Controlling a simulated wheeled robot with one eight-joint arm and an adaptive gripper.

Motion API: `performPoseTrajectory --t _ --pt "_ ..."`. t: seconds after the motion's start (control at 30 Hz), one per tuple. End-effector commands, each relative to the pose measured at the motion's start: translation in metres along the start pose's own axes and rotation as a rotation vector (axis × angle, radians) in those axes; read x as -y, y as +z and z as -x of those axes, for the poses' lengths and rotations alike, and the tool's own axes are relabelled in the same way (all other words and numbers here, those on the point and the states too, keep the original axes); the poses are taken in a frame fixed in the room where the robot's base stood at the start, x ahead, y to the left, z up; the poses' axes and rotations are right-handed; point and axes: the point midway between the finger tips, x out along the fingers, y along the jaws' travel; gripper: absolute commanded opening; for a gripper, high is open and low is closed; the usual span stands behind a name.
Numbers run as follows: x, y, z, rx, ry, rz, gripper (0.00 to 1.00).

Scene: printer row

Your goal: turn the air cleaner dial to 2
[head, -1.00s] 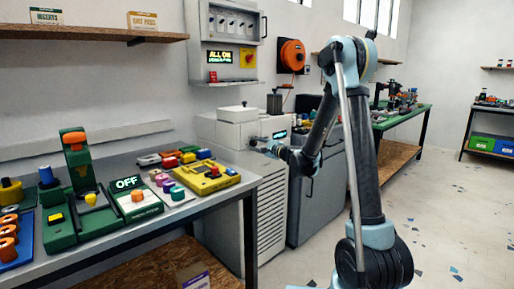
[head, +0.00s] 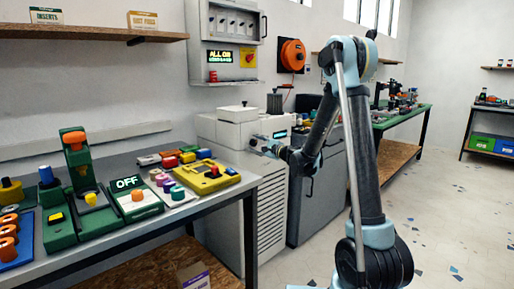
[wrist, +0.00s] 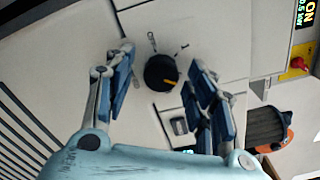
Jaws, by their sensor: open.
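The air cleaner is the pale cabinet (head: 270,215) with a slatted front, beyond the bench end. Its round black dial (wrist: 161,72) shows in the wrist view, with an orange pointer mark toward its lower right. Small marks stand on the panel around the dial; I cannot read their numbers. My gripper (wrist: 162,58) is open, with one finger on each side of the dial and visible gaps between. In the head view my gripper (head: 262,143) is at the cabinet's upper front and hides the dial.
A small display (head: 279,134) sits beside my gripper on the cabinet. The bench (head: 236,185) with dial and button boxes is at the left. A grey bin-like cabinet (head: 325,200) stands to the right. The floor at the right is clear.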

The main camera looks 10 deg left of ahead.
Motion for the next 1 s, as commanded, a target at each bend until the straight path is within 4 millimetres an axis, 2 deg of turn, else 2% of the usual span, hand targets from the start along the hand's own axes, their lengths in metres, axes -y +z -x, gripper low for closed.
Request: performPoseTrajectory --t 0.17,0.27,0.7,0.83,1.0 --pt "0.001 -0.001 0.003 -0.001 -0.001 0.0 0.5" --pt "0.001 -0.001 0.011 -0.002 -0.002 0.0 0.5" --pt "0.0 -0.002 0.09 -0.003 -0.001 -0.001 0.5" --pt "0.0 -0.002 0.107 -0.002 0.0 -0.001 0.5" --pt "-0.001 -0.002 0.118 -0.001 0.0 -0.001 0.5"
